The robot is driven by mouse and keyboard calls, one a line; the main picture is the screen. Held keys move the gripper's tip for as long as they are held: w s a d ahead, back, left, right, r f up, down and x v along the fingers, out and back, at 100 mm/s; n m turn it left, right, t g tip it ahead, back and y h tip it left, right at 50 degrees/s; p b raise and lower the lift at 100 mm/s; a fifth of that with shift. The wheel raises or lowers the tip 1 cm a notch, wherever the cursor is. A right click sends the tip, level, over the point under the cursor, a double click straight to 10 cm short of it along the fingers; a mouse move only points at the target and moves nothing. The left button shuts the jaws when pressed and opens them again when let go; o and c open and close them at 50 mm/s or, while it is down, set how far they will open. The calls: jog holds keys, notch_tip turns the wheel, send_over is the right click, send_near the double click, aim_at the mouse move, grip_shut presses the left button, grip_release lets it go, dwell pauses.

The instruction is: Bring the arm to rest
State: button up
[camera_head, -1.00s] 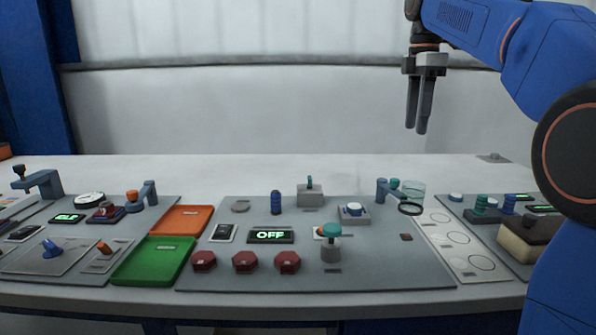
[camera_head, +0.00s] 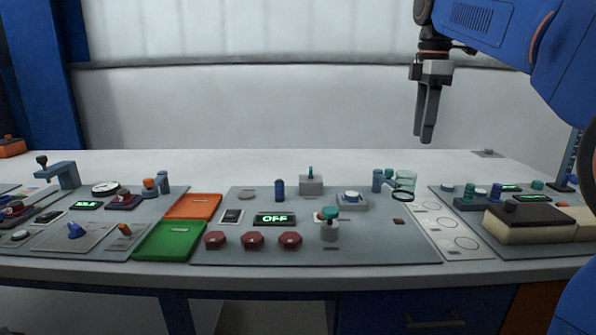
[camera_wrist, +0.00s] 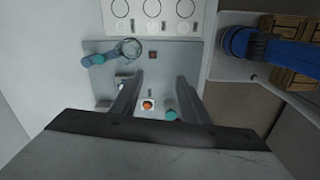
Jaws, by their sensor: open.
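My gripper (camera_head: 427,138) hangs from the blue arm at the upper right in the head view, fingers pointing down, high above the right part of the table. In the wrist view my gripper (camera_wrist: 155,82) shows its two fingers apart with nothing held between them. Below and beyond the fingers the wrist view shows the grey panel (camera_wrist: 187,62) with an orange knob (camera_wrist: 148,105), a teal knob (camera_wrist: 171,115) and a ring on a blue-grey stand (camera_wrist: 131,48). The gripper touches none of these.
The table holds a green tray (camera_head: 170,241), an orange tray (camera_head: 193,206), red hexagonal buttons (camera_head: 253,241), a display reading OFF (camera_head: 274,219) and a brush-like block (camera_head: 528,224) at the right. The white back strip of the table (camera_head: 270,165) is mostly clear.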

jog(key=s+f+m+t, duration=0.2)
jog(key=s+f+m, duration=0.6)
jog(key=s+f, duration=0.6)
jog(key=s+f+m+t, duration=0.2)
jog(key=s+f+m, duration=0.6)
jog(key=s+f, duration=0.7)
notch_tip(320, 180, down, 5)
jog(key=shift+d+f, duration=0.1)
jog(key=shift+d, duration=0.05)
